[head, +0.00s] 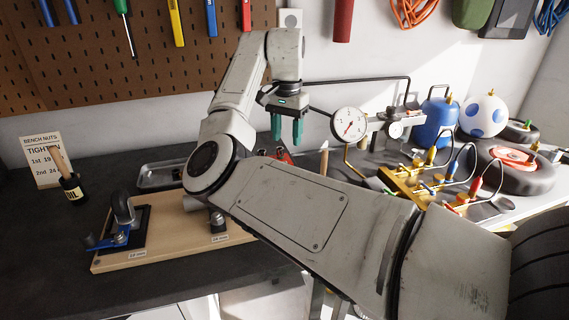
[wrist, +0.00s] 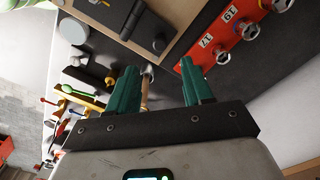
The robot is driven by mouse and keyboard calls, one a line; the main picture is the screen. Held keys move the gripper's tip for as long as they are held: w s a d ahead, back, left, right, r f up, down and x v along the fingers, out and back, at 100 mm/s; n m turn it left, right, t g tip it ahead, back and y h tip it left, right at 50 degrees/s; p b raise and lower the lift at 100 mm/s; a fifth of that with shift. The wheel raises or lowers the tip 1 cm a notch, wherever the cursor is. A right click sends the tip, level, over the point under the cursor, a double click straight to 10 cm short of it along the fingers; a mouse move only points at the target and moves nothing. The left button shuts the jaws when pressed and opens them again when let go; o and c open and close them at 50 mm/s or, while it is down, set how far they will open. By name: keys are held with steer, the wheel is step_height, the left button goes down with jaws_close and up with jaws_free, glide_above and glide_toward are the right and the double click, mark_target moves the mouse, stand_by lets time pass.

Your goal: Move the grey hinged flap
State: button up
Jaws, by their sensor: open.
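What looks like the grey hinged flap (wrist: 150,24) shows at the top of the wrist view, a dark grey plate with a hinge-like strip and a small round knob. It is cut off by the frame edge, and I cannot tell its angle. In the head view I cannot make it out; my arm covers much of the bench. My gripper (head: 287,128) is open and empty, its green fingers pointing down above the back of the bench. In the wrist view the fingers (wrist: 155,90) are apart, and the flap lies beyond them, not touched.
A dial gauge (head: 349,126), brass valves (head: 420,180), a blue tank (head: 435,122) and wheels (head: 512,165) crowd the right.

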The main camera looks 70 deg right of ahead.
step_height(320, 180, down, 9)
steer(key=shift+r, duration=0.1)
stand_by(0.4)
jaws_close()
stand_by(0.5)
